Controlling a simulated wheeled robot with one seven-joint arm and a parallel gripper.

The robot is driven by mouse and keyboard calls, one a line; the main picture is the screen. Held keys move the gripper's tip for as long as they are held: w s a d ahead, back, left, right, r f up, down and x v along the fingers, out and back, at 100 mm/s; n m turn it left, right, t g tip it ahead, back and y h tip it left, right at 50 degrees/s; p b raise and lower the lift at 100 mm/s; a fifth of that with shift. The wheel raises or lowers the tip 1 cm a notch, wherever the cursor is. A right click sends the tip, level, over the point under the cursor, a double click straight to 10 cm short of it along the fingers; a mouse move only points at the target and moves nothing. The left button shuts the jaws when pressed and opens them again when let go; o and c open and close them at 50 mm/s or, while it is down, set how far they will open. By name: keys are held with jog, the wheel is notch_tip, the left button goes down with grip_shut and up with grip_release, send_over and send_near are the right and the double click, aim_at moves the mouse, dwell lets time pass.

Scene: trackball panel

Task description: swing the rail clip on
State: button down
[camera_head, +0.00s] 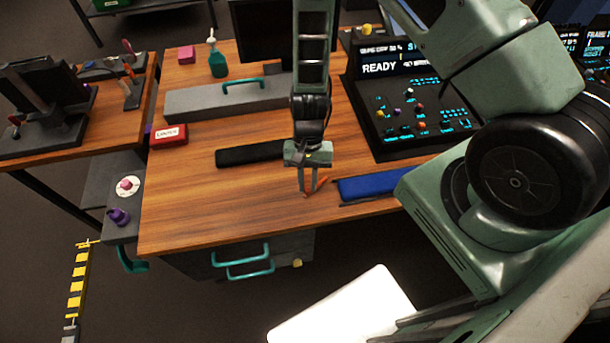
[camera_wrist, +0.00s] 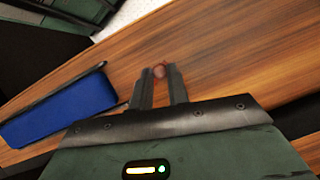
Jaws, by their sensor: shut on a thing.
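My gripper (camera_head: 307,190) points down over the front part of the wooden desk, between a black bar and a blue bar. Its fingers are shut on a small orange-red piece (camera_head: 321,183). In the wrist view, the rounded reddish end of this piece (camera_wrist: 159,71) shows between the fingertips (camera_wrist: 158,78). The rest of it is hidden there, and I cannot tell for sure that it is the rail clip. The blue bar (camera_head: 370,187) lies just right of the gripper in the head view; it also shows at left in the wrist view (camera_wrist: 60,109).
The black bar (camera_head: 249,153) lies left of the gripper. The lit control console (camera_head: 405,112) stands behind the blue bar. A long grey box (camera_head: 228,98) with a teal handle, a red box (camera_head: 169,135) and a green spray bottle (camera_head: 217,63) are farther left. The desk's front left is clear.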

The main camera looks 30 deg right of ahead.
jog(key=n, duration=0.1)
jog(key=s+n+h, duration=0.1)
jog(key=s+n, duration=0.1)
jog(key=shift+d+n, duration=0.25)
jog(key=shift+n, duration=0.15)
jog(key=n, duration=0.1)
jog(key=s+d+n+h, duration=0.1)
jog(key=shift+s+n+g+h, duration=0.2)
jog(key=shift+n+g+h, duration=0.1)
jog(key=shift+n, duration=0.1)
jog(key=n, duration=0.1)
jog(key=s+d+n+h, duration=0.1)
jog(key=n, duration=0.1)
jog(key=shift+s+d, duration=0.1)
jog(key=shift+d, duration=0.05)
jog(key=shift+s+d+n+h+b, duration=0.3)
jog(key=shift+d+n+h, duration=0.25)
jog(key=shift+n, duration=0.55)
jog(key=c, duration=1.3)
grip_release()
jog(key=shift+c, duration=0.2)
jog(key=s+b+v, duration=0.1)
jog(key=v, duration=1.6)
jog(key=shift+w+r+b, duration=0.15)
jog(key=shift+r+b, duration=0.2)
jog(key=shift+r, duration=0.05)
